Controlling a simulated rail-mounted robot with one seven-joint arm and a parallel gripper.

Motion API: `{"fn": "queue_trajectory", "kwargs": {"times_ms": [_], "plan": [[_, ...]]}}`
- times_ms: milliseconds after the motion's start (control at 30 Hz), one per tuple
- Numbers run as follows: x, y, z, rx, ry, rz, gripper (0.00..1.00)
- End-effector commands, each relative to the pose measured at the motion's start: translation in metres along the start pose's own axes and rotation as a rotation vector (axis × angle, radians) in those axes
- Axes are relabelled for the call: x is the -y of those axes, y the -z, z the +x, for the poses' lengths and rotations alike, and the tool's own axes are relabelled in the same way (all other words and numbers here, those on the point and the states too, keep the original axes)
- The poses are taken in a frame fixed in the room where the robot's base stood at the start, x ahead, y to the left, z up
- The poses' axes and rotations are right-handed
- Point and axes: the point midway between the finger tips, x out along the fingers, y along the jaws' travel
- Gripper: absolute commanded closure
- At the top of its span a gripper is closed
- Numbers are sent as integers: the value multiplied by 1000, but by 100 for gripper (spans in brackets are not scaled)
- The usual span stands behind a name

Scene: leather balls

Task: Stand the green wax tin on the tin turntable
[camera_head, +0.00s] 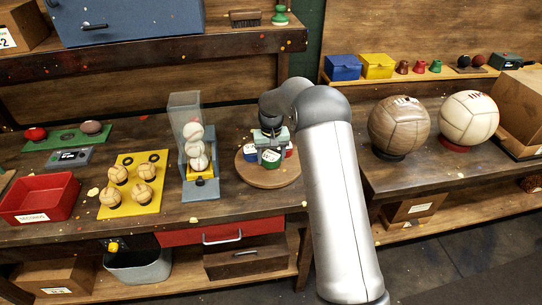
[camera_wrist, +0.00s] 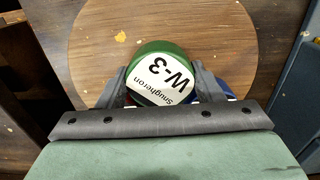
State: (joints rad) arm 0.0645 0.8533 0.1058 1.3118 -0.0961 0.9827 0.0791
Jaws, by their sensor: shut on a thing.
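The green wax tin (camera_head: 269,159), with a white label, is between the fingers of my gripper (camera_head: 268,146) over the round wooden turntable (camera_head: 262,180). In the wrist view the tin (camera_wrist: 152,50) has a green rim and a label reading "W-3 Snugheron". My gripper (camera_wrist: 160,82) is shut on it, one finger on each side. The turntable's bare top (camera_wrist: 215,35) fills the area around it. I cannot tell whether the tin's base touches the turntable. A blue tin (camera_head: 250,153) and a red tin (camera_head: 289,152) stand beside it, partly hidden by the gripper.
A clear-walled dispenser (camera_head: 186,120) with stacked balls stands left of the turntable. Further left are a yellow mat (camera_head: 130,205) with several small balls and a red tray (camera_head: 40,207). Two large balls (camera_head: 399,126) sit on the right bench. The turntable's front edge looks clear.

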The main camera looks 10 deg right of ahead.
Motion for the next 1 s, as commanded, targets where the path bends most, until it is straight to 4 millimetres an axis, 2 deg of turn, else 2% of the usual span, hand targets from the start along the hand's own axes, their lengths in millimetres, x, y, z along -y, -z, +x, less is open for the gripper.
{"fn": "queue_trajectory", "kwargs": {"times_ms": [100,400,433,500,767,900,1000], "plan": [[1,0,7,-2,0,-1,65],[1,0,11,-2,0,0,65],[1,0,12,-2,0,0,37],[1,0,10,-2,0,0,18],[1,0,10,-2,0,0,18],[1,1,2,-4,0,0,18],[1,1,-12,-6,0,0,18]]}}
